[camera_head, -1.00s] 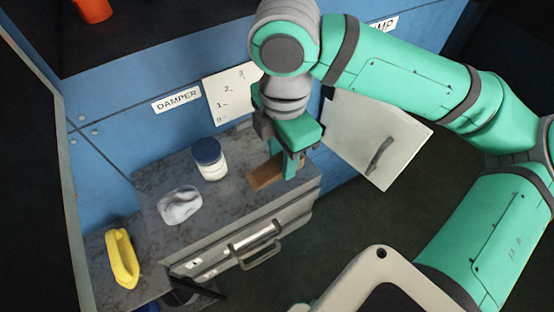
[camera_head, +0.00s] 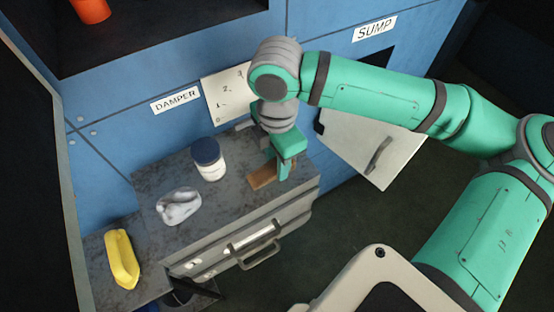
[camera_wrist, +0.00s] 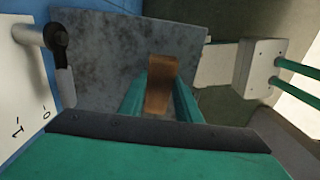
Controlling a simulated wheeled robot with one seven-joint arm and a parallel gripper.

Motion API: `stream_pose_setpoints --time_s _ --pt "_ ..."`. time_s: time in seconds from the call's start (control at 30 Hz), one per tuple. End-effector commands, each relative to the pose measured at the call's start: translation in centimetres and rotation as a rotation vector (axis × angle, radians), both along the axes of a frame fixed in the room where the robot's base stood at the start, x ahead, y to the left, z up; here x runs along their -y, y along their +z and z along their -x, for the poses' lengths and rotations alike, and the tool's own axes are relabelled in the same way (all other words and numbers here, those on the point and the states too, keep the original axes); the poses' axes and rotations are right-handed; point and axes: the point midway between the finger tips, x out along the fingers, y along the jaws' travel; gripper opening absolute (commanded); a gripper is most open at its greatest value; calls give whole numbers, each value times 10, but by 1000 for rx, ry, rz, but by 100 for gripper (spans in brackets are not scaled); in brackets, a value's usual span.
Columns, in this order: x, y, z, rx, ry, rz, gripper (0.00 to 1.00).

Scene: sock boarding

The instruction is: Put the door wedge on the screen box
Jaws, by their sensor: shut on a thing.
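The door wedge (camera_head: 263,177) is a brown wooden piece at the right part of the grey worktop. My gripper (camera_head: 281,172) points down at its right end and is shut on it. In the wrist view the wedge (camera_wrist: 160,84) lies between the two green fingers (camera_wrist: 160,98) and sticks out beyond them. The wedge is at or close to the worktop; I cannot tell if it touches. I cannot tell for sure which thing is the screen box.
The grey worktop (camera_head: 236,193) also bears a white jar with a dark blue lid (camera_head: 208,160) and a crumpled pale lump (camera_head: 178,206). A yellow object (camera_head: 121,259) stands at the left. An open grey door panel (camera_head: 366,150) is at the right. Blue walls stand behind.

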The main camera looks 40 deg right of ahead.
Motion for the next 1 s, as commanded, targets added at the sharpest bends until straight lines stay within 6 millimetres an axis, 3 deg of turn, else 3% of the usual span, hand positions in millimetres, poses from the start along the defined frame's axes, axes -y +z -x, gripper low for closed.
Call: stream_pose_setpoints --time_s 0.17,0.2,0.27,0.67,0.77,1.0 --pt "0 -4 0 -1 0 -2 9" --pt "0 -4 0 0 0 -1 35" --pt "0 -4 0 0 0 0 49" --pt "0 0 0 0 0 1 49" --pt "0 10 0 1 0 1 49" --pt "0 58 -1 3 1 1 49"
